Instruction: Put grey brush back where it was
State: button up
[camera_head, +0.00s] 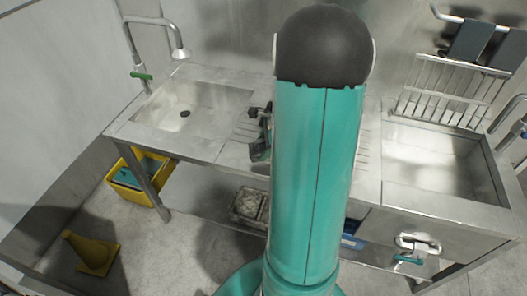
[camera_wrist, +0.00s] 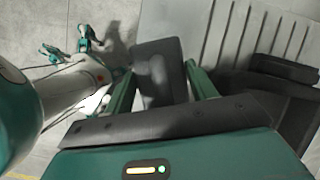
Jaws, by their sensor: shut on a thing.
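The grey brush shows in the wrist view as a dark grey block (camera_wrist: 157,58) between the two green fingers of my gripper (camera_wrist: 160,72). My gripper is shut on it. The block lies over or beside a ribbed steel surface (camera_wrist: 225,28); I cannot tell whether it touches it. In the head view my arm covers the middle of the counter and hides the brush. Only a dark and green piece, which seems to be part of my wrist or gripper, shows left of the arm.
A steel counter has a left sink (camera_head: 190,108) and a right sink (camera_head: 430,160). A wire rack (camera_head: 450,92) stands behind the right sink, with dark boards hanging above. A yellow bucket (camera_head: 140,178), a yellow cone (camera_head: 90,252) and a grey crate (camera_head: 248,207) are below.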

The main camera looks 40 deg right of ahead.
jog(key=shift+w+d+f, duration=0.15)
jog(key=shift+f, duration=1.7)
jog(key=shift+f, duration=0.15)
jog(key=o, duration=1.4)
